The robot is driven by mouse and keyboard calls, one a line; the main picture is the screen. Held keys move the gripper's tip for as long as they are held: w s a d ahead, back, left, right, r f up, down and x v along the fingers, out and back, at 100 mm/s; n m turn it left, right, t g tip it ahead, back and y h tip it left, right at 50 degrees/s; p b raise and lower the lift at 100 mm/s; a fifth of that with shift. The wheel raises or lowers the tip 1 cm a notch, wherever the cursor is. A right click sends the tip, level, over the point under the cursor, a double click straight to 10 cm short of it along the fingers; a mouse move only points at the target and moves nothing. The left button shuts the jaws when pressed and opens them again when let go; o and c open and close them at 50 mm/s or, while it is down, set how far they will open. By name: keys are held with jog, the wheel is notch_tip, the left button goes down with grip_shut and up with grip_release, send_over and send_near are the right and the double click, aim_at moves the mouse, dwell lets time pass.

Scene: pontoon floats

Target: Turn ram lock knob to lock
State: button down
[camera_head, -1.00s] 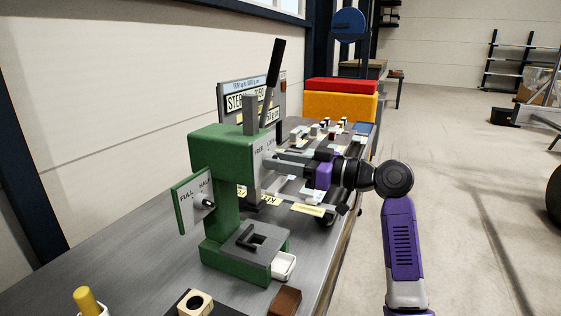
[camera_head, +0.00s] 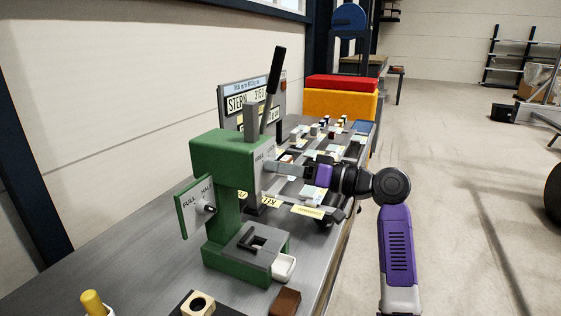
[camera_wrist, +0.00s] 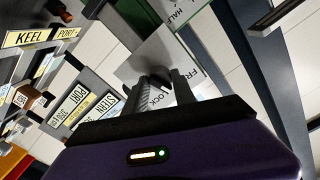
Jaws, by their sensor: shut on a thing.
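The green press (camera_head: 230,160) stands on the bench with a long black-handled lever (camera_head: 273,75) rising from its top. A pale plate marked FREE and LOCK (camera_head: 258,158) is on its right side. My gripper (camera_head: 270,166) reaches in from the right, its fingertips at this plate. In the wrist view my gripper (camera_wrist: 163,88) is shut on the ram lock knob (camera_wrist: 156,68), a grey round part mostly hidden between the fingers. The FREE and LOCK lettering shows beside the fingers. The knob's exact pointing direction is hidden.
A FULL/HALF plate (camera_head: 195,207) with its own knob is on the press's left. Labelled parts lie behind my gripper. Open floor is at right.

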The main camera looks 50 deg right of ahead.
jog(key=shift+m+p, duration=4.75)
jog(key=shift+m, duration=1.45)
jog(key=c, duration=1)
grip_release()
jog(key=shift+c, duration=0.2)
jog(key=b+v, duration=0.2)
jog(key=v, duration=0.6)
